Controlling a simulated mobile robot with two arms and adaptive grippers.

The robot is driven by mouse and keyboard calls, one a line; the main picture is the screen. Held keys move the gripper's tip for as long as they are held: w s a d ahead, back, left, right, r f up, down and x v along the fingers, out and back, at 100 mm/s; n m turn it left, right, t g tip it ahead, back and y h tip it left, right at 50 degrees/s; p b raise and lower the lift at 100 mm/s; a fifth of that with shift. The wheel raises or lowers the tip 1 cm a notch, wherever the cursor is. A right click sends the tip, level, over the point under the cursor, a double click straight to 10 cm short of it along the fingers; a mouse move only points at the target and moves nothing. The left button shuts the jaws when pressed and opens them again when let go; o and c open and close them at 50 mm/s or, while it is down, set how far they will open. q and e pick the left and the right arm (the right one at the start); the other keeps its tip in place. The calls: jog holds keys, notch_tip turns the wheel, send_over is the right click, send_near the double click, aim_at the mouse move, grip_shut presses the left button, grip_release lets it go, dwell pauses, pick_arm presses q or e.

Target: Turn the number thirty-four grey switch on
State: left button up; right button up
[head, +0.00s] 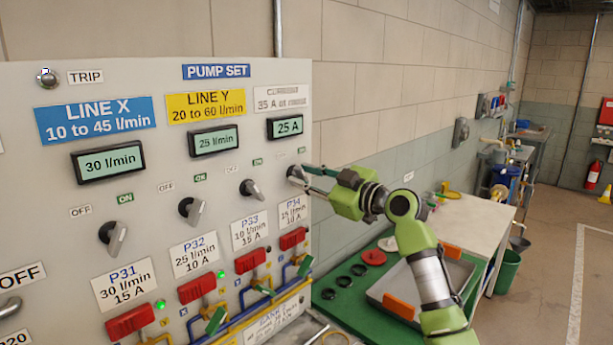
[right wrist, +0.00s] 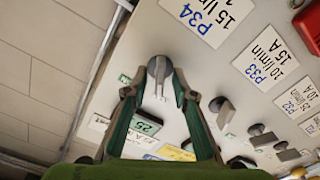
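The number thirty-four grey switch is the rightmost of a row of grey rotary switches on the grey panel (head: 30,190), above the P34 label (head: 291,211). In the head view my right gripper (head: 306,178) is at this switch and partly covers it. In the right wrist view the switch (right wrist: 159,70) lies between and just beyond the fingertips of my right gripper (right wrist: 154,92). The fingers are apart, one on each side, with visible gaps to the knob. I cannot tell which way its handle is set. My left gripper is not in view.
The P33 switch (head: 251,189) is close on the left, with the P32 (head: 192,208) and P31 (head: 113,238) switches further left. Red handles and pipes are below. Green lamps are lit at P31 (head: 160,304) and P32 (head: 221,274). A metal tray (head: 455,272) stands on the green bench at right.

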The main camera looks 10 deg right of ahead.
grip_shut()
jog(key=shift+m, duration=0.3)
jog(key=m, duration=0.7)
jog(key=shift+p, duration=0.35)
jog(key=m+p, duration=0.1)
jog(key=m, duration=0.3)
jog(key=shift+w+d, duration=0.1)
jog(key=shift+m, duration=0.3)
grip_release()
